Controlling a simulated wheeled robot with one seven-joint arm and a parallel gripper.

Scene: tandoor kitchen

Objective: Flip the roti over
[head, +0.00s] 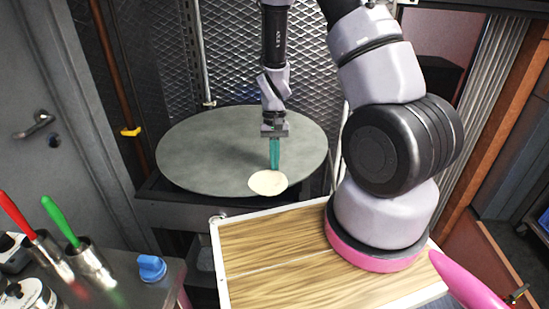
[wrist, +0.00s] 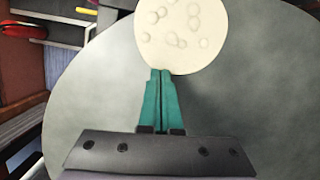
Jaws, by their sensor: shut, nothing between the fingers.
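The roti (head: 267,183) is a pale round disc lying near the front edge of the round grey griddle (head: 200,150). In the wrist view the roti (wrist: 183,32) shows several raised bubbles on its upper face. My gripper (head: 275,167) has green fingers and points down at the roti's back edge. In the wrist view the fingertips (wrist: 161,72) are together, with nothing between them, at the edge of the roti. I cannot tell whether they touch it. The griddle (wrist: 90,110) fills most of the wrist view.
A wooden board (head: 270,255) lies in front of the griddle, under my arm's base. At left, a metal counter holds cups with a red-handled tool (head: 17,214) and a green-handled tool (head: 60,221), and a blue knob (head: 152,268). The griddle is otherwise bare. A mesh wall (head: 150,50) stands behind.

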